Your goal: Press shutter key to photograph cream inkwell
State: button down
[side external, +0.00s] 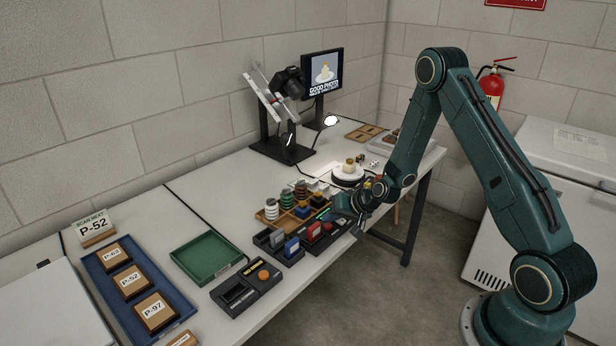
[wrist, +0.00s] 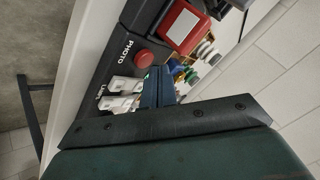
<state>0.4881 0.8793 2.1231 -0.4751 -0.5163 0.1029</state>
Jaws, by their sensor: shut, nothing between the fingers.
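The cream inkwell (side external: 349,163) sits on a round white stand (side external: 347,177) towards the back right of the bench. The screen (side external: 323,74) behind it shows a picture of a cream object and the words "GOOD PHOTO". In the wrist view, a round red key (wrist: 144,59) beside the word "PHOTO" is on a dark panel. My gripper (wrist: 158,84) is shut and empty, its fingertips close to the red key and beside the white keys (wrist: 124,92). I cannot tell whether the fingertips touch the panel. In the side view, my gripper (side external: 346,206) is low at the bench's front edge and partly hides the panel.
The camera (side external: 290,82) stands on a black rig behind the inkwell. A wooden tray (side external: 267,220) of small stacked pieces and dark holders lie left of my gripper. A green tray (side external: 208,258), a blue tray (side external: 97,278) with labelled boxes, and a black device (side external: 246,288) are further left.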

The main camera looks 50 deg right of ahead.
jog(key=shift+r, duration=0.2)
dwell(0.3)
jog(key=shift+r, duration=2.45)
notch_tip(320, 180, up, 11)
jog(key=n+g, duration=0.1)
jog(key=n, duration=0.2)
send_over(331, 227)
jog(key=s+a, duration=0.4)
jog(key=a, duration=0.2)
jog(key=s+a+r+n+g, duration=0.1)
jog(key=s+a+r+n, duration=0.25)
jog(key=s+r, duration=0.4)
jog(key=s+a+r, duration=0.2)
jog(key=s+r, duration=0.1)
jog(key=s, duration=0.6)
jog(key=s+a+r+n+g+h, duration=0.1)
jog(key=s+r, duration=0.3)
jog(key=s, duration=0.6)
jog(key=shift+s+a+r+g, duration=0.2)
jog(key=shift+a+g, duration=0.1)
jog(key=shift+a, duration=0.3)
